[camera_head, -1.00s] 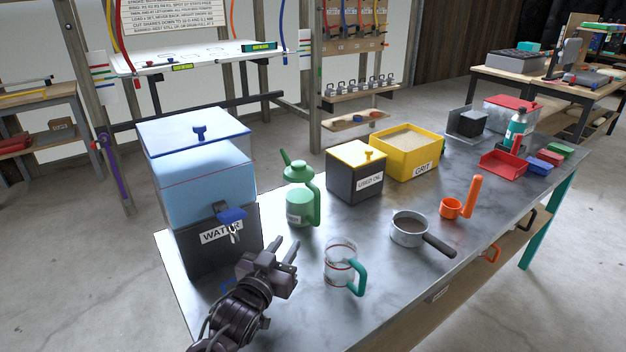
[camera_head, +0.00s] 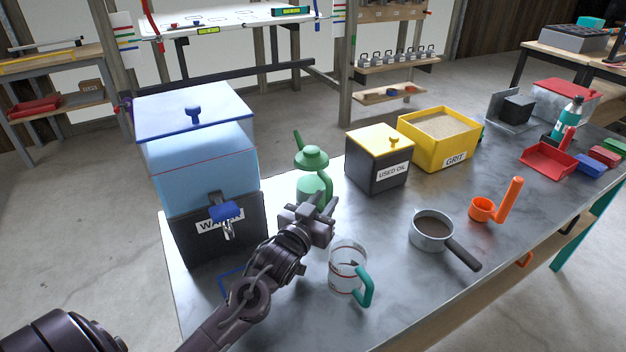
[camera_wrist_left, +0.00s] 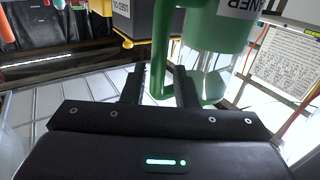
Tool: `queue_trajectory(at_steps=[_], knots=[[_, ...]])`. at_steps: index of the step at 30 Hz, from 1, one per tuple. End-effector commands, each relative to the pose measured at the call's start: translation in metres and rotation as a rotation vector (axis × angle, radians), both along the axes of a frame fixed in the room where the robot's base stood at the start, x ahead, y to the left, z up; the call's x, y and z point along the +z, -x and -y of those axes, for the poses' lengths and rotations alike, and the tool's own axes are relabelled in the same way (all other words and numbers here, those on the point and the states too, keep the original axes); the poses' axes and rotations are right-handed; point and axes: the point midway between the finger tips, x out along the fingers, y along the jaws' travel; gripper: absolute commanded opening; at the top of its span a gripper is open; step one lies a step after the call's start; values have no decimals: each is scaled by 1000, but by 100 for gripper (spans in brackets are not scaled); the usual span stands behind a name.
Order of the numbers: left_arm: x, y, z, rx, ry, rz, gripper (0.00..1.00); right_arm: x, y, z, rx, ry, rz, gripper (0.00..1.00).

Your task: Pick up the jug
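A clear jug (camera_head: 343,268) with a teal handle (camera_head: 365,287) stands upright on the metal-topped table, right of and nearer than my left gripper (camera_head: 322,203). A green spouted can (camera_head: 311,187) with a green handle stands behind the gripper, which partly hides it. In the left wrist view the fingers (camera_wrist_left: 160,80) are spread apart, with the can's upright green handle (camera_wrist_left: 161,50) showing between them. The can's body (camera_wrist_left: 215,28) is just beyond. I cannot tell whether a finger touches the handle. My right gripper is out of view.
A blue-lidded water tank (camera_head: 205,170) with a tap stands left of the gripper. The used oil box (camera_head: 375,178) and yellow grit bin (camera_head: 425,150) are behind. A saucepan (camera_head: 430,233) and an orange scoop (camera_head: 484,209) stand to the right. Bare tabletop lies near the front (camera_head: 420,290).

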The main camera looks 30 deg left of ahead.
Motion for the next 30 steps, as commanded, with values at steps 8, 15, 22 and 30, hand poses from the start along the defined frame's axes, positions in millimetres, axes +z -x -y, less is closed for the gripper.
queue_trajectory(at_steps=[8,15,22,30], knots=[[-1,-39,-1,1,0,3,27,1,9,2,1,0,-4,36],[-2,-45,-1,0,0,1,27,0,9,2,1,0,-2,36],[-2,-45,-1,0,0,1,7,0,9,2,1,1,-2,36],[0,-45,-1,0,-2,6,0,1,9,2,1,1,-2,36]])
